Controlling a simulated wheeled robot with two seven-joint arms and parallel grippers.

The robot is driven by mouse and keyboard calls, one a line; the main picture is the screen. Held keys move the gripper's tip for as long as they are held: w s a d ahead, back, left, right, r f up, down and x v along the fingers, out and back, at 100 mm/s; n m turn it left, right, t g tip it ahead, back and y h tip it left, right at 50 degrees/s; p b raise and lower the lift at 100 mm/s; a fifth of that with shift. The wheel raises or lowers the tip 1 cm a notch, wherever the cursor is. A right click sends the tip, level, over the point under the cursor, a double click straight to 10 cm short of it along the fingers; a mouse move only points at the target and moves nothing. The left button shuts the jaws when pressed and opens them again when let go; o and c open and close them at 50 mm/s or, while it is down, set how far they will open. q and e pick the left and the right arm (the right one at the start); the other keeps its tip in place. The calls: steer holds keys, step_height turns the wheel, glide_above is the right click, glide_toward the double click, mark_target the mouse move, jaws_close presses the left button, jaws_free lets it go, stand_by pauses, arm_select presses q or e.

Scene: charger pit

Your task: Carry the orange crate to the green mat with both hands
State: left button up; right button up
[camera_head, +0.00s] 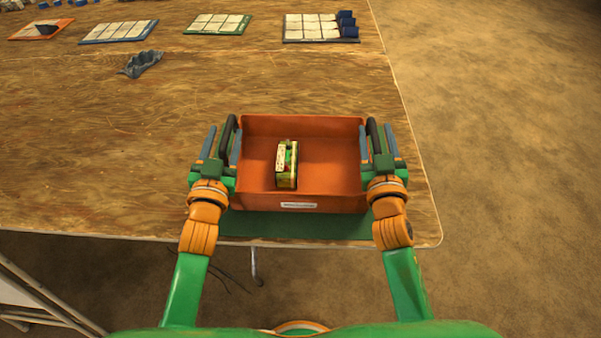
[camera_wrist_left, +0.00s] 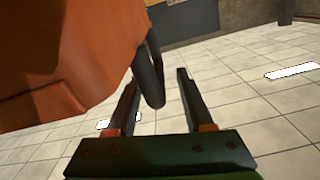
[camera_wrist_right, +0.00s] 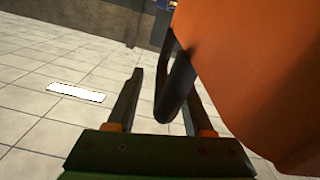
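The orange crate (camera_head: 330,200) is at the near edge of the table, above the green mat (camera_head: 300,228), whose front strip shows below it. The crate hides the rest of the mat. My left gripper (camera_head: 222,142) is at the crate's left side, its fingers apart on either side of the dark handle (camera_wrist_left: 150,75), with a gap visible. My right gripper (camera_head: 377,141) is at the right side, its fingers likewise apart around the other dark handle (camera_wrist_right: 176,88). A small yellow-green boxy item (camera_head: 287,165) stands inside the crate.
Several flat trays with pale tiles line the far side, such as the green one (camera_head: 218,24) and the dark one with blue blocks (camera_head: 315,27). A crumpled grey item (camera_head: 143,64) lies before them. The table's right edge is close to the crate.

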steer(key=shift+s+a, duration=0.1)
steer(key=shift+s, duration=0.05)
arm_select(q)
steer(key=s, duration=1.2)
steer(key=shift+a, duration=0.3)
arm_select(e)
steer(key=s, duration=1.1)
steer(key=shift+s+a, duration=0.35)
